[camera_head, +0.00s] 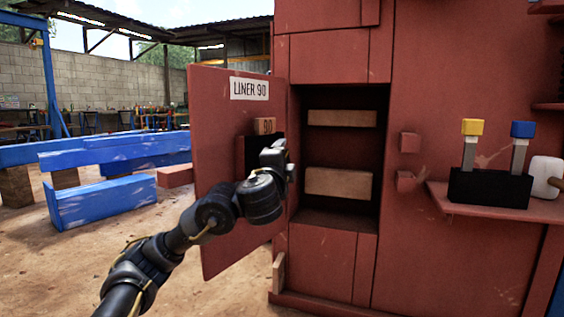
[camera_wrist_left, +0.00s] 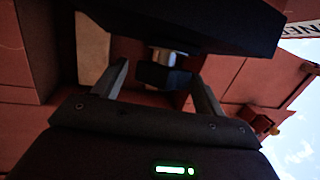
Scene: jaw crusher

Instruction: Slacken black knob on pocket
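A black pocket (camera_head: 253,152) is on the inner face of the open red door (camera_head: 222,110) labelled LINER 90. A tan block (camera_head: 265,126) marked 90 stands in it. My left gripper (camera_head: 287,160) is at the pocket's right side in the head view, hiding part of it. In the left wrist view, the pocket (camera_wrist_left: 205,22) spans the top. A black knob (camera_wrist_left: 163,77) on a short grey stem lies between the gripper's two spread fingers (camera_wrist_left: 160,74). Narrow gaps seem to remain on both sides. The knob is hidden in the head view. My right gripper is not in view.
The open red cabinet (camera_head: 362,228) holds two tan blocks, upper (camera_head: 342,118) and lower (camera_head: 338,184). At right, a shelf (camera_head: 500,205) carries a black holder (camera_head: 490,190) with yellow-topped and blue-topped pieces and a white container (camera_head: 546,177). Blue beams (camera_head: 100,200) lie at left.

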